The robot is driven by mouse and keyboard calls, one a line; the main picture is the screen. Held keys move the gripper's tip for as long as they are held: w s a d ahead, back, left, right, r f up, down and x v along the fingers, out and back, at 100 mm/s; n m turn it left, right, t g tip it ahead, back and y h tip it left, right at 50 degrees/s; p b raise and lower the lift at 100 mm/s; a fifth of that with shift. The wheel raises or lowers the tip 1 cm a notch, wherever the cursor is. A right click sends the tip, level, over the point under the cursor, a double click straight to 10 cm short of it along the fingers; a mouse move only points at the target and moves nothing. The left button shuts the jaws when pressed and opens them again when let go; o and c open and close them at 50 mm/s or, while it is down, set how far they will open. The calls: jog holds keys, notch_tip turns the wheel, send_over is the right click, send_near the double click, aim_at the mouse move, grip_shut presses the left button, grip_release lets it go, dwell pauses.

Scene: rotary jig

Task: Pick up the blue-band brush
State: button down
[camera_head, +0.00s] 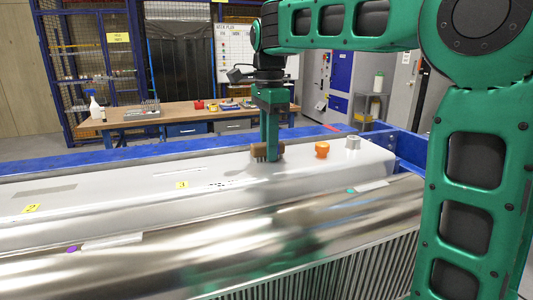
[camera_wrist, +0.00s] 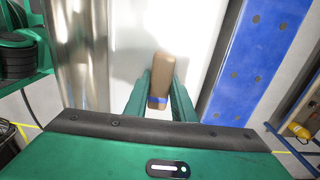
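The blue-band brush (camera_wrist: 160,80) is a brown block with a blue band at its near end in the wrist view. It lies lengthwise between the two green fingers of my gripper (camera_wrist: 163,85). The fingers flank it closely; whether both touch it cannot be told. In the head view the brush (camera_head: 259,153) is on or just over the pale top of the long fixture (camera_head: 120,190), bristles downward. There my gripper (camera_head: 271,155) points down, and one finger hides part of the brush. Its blue band does not show in the head view.
An orange knob-like part (camera_head: 322,149) and a grey cylinder (camera_head: 353,143) stand right of the brush on the pale surface. A yellow label (camera_head: 182,185) is to its left. A blue beam (camera_head: 110,158) runs behind. A workbench (camera_head: 180,114) stands farther back.

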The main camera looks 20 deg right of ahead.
jog(key=shift+r, duration=0.1)
dwell(0.3)
jog(key=shift+s+r, duration=0.1)
jog(key=shift+r, duration=1.75)
jog(key=shift+s+a+r, duration=0.1)
jog(key=shift+a+r, duration=0.2)
jog(key=shift+a, duration=0.3)
jog(key=shift+s+a+r, duration=0.15)
jog(key=shift+a+r, duration=0.2)
jog(key=shift+a, duration=0.25)
jog(key=shift+s+a+r, duration=0.1)
jog(key=shift+a+r, duration=0.2)
jog(key=shift+a, duration=0.3)
jog(key=s+a+r, duration=0.1)
jog(key=a+r, duration=0.4)
jog(key=a, duration=0.2)
jog(key=shift+s+a, duration=0.3)
jog(key=shift+a, duration=0.05)
